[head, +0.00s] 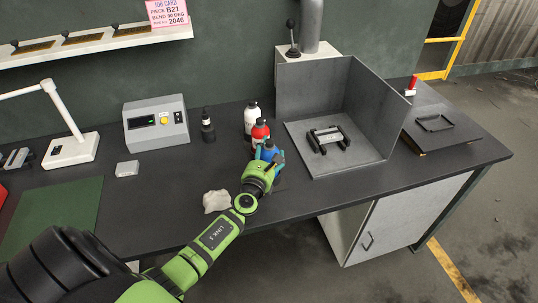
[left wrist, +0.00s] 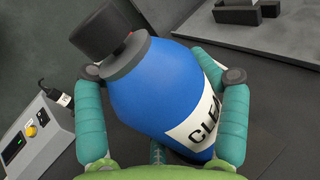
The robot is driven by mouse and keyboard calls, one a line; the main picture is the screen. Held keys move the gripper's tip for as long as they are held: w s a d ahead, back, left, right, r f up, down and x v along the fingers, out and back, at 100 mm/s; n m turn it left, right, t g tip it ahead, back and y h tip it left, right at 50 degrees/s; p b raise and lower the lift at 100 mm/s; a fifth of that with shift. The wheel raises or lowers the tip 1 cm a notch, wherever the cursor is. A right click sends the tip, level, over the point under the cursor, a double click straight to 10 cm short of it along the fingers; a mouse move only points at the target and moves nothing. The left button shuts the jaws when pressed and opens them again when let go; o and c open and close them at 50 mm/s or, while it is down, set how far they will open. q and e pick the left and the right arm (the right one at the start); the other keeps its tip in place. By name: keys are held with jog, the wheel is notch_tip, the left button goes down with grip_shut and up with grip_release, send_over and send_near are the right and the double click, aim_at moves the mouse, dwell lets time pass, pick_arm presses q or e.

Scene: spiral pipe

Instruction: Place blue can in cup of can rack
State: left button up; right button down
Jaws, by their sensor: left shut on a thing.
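The blue can (head: 268,150) has a dark cap and stands nearest me in a line with a red can (head: 260,131) and a white can (head: 251,117). My left gripper (head: 266,163) is shut on it. In the left wrist view the blue can (left wrist: 160,88) fills the middle, with a white label, between the teal fingers of my left gripper (left wrist: 163,85). It looks tilted in that view. My arm hides its lower part in the head view. The rack and its cups cannot be made out clearly behind the cans and my gripper. My right gripper is not in view.
A grey open-fronted booth (head: 381,118) with a black fixture (head: 329,138) stands right of the cans. A dark bottle (head: 208,128) and a control box (head: 156,122) stand left. A crumpled pale cloth (head: 216,201) lies beside my arm. The bench (head: 400,181) is bare along its right front.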

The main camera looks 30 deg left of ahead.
pick_arm(q)
jog(key=shift+r, duration=0.1)
jog(key=shift+f, duration=0.2)
jog(key=o, duration=1.5)
jog(key=shift+r, duration=0.15)
jog(key=shift+s+d, duration=0.1)
jog(key=shift+s, duration=0.15)
jog(key=v, duration=1.1)
jog(key=shift+s+d+r, duration=0.1)
jog(key=shift+s, duration=0.25)
